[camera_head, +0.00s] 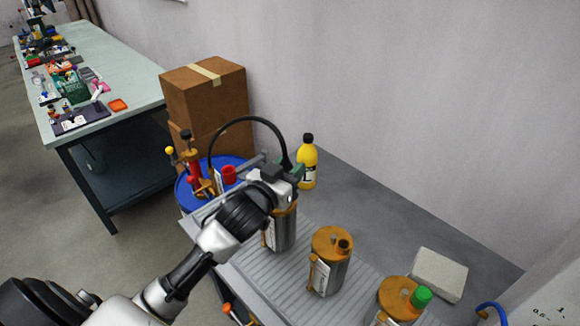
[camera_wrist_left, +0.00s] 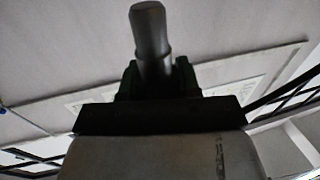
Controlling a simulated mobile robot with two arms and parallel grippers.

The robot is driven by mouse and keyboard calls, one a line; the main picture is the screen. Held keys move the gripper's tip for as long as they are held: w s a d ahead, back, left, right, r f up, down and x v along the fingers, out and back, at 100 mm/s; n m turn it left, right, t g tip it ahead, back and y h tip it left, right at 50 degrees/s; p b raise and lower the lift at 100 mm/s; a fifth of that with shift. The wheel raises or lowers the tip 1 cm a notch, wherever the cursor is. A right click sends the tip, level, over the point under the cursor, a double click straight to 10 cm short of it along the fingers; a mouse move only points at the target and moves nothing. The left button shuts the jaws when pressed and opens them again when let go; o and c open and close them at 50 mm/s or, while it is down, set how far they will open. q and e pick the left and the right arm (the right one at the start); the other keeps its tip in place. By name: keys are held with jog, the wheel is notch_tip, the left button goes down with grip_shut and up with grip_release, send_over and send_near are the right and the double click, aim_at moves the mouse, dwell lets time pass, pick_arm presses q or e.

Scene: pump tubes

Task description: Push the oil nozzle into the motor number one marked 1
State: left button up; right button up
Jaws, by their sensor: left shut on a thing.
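My left gripper (camera_head: 290,173) is shut on the oil nozzle, at the end of a black hose (camera_head: 235,121) that arcs over from the red hand pump (camera_head: 194,172). The wrist view shows the dark, round nozzle (camera_wrist_left: 150,38) standing out between the fingers. The gripper is over the farthest orange-topped motor (camera_head: 283,232), and hides most of its top. I cannot tell whether the nozzle touches this motor's opening. A second motor (camera_head: 329,262) and a third with a green cap (camera_head: 400,300) stand nearer. Their number marks are not readable. My right gripper is not in view.
The motors stand on a grey ribbed bench (camera_head: 262,272). A blue drum (camera_head: 184,198) carries the pump. A yellow bottle (camera_head: 308,165) stands behind the gripper, near the wall. Cardboard boxes (camera_head: 205,100), a pale block (camera_head: 438,274) and a cluttered table (camera_head: 125,75) are around.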

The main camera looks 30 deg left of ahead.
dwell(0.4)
pick_arm(q)
jog(key=shift+p, duration=0.55)
dwell(0.5)
jog(key=shift+f+b, duration=0.3)
jog(key=shift+f, duration=0.15)
jog(key=shift+f+b, duration=0.7)
jog(key=shift+f, duration=0.7)
jog(key=o, duration=1)
jog(key=shift+o, duration=0.2)
jog(key=s+a+b, duration=0.1)
jog(key=s+b, duration=0.1)
jog(key=s, duration=0.8)
jog(key=shift+s, duration=0.4)
